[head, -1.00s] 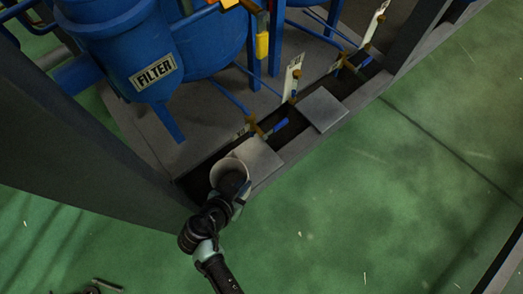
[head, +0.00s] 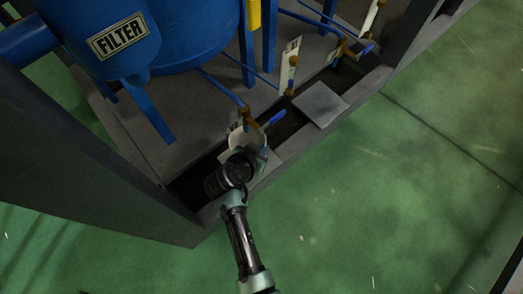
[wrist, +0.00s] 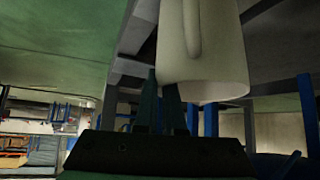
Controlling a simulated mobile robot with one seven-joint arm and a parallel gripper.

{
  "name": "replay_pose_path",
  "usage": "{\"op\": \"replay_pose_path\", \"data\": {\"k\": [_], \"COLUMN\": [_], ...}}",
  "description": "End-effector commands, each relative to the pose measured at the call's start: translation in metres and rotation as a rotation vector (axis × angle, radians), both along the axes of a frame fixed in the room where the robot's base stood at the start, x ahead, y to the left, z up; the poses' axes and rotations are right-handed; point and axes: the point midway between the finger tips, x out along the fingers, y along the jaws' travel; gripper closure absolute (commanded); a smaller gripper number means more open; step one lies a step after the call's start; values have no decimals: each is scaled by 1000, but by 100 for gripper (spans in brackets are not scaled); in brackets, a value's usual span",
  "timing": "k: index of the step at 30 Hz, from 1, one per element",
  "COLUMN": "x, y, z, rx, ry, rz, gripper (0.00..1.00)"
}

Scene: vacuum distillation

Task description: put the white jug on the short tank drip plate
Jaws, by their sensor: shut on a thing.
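The white jug (wrist: 210,50) is held at my gripper (wrist: 162,82) in the wrist view, with its handle on the near side. The fingers are beside the handle; the exact contact is unclear. In the head view, only part of the white jug (head: 240,138) shows past my gripper (head: 246,156). It is over or at the nearer grey plate (head: 274,155), close to a brass valve with a blue handle (head: 270,121). The plate is mostly hidden by jug and arm. I cannot tell whether the jug touches it.
A second grey plate (head: 320,103) lies bare farther right along the dark trough (head: 285,128). The blue FILTER tank (head: 100,40) stands behind left. A dark post (head: 90,140) rises left of my arm. Green floor (head: 370,200) is clear to the right.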

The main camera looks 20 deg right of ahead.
Motion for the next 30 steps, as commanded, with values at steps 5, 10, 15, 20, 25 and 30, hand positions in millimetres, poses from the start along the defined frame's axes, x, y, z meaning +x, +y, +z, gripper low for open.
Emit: {"op": "replay_pose_path", "data": {"k": [5, 10, 15, 20, 25, 30], "x": [0, 0, 0, 0, -6, -21], "y": [0, 0, 0, 1, 7, 22], "z": [-1, -2, -1, 0, 11, 36], "rx": [0, 0, 0, -1, -1, -1], "ry": [-1, 1, 0, -1, 0, -1], "rz": [1, 1, 0, 0, 2, 3], "gripper": [100, 70, 62, 62, 62, 62]}}
